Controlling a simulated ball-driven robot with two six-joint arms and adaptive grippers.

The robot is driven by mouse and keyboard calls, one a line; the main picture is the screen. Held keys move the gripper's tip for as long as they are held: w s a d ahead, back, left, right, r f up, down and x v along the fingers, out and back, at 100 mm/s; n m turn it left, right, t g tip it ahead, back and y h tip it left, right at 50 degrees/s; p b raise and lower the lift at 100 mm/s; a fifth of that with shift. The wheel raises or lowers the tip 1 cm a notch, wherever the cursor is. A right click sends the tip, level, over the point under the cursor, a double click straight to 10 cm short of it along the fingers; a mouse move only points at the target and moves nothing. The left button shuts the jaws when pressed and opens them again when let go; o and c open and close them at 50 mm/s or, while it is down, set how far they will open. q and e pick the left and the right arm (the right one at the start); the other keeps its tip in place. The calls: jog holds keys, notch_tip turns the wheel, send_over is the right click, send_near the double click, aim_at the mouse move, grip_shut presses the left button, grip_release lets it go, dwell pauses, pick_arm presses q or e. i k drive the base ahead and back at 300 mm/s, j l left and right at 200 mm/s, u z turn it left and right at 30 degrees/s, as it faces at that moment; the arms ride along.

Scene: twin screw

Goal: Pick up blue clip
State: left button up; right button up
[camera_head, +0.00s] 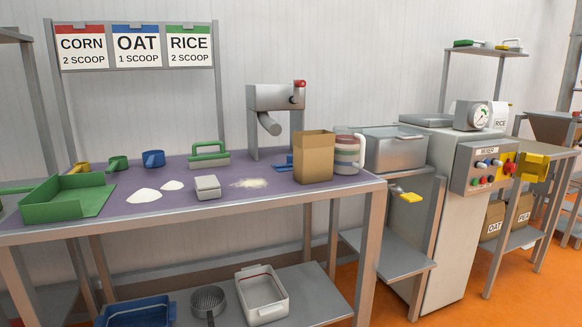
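A small flat blue piece (283,163), which looks like the blue clip, lies on the purple table top (230,206). It is just left of the open brown paper bag (314,157) and in front of the grey dispenser stand (276,98). The bag's left edge seems to hide part of it. Neither of my grippers shows in this view.
Behind and left are blue (153,159), green and yellow scoops. A green tray (66,196), white powder piles (145,195), a small grey box (207,187) and a green-handled tool (208,154) also lie there.

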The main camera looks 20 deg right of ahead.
aim_at(289, 166)
jog(key=l+u, duration=0.2)
jog(key=u, duration=0.8)
jog(key=k+l+u, duration=0.1)
jog(key=l+u, duration=0.15)
jog(key=k+l+u, duration=0.1)
jog(key=l+u, duration=0.15)
jog(key=l, duration=0.2)
jog(key=k+l+u, duration=0.35)
jog(key=l+u, duration=0.15)
jog(key=l, duration=0.15)
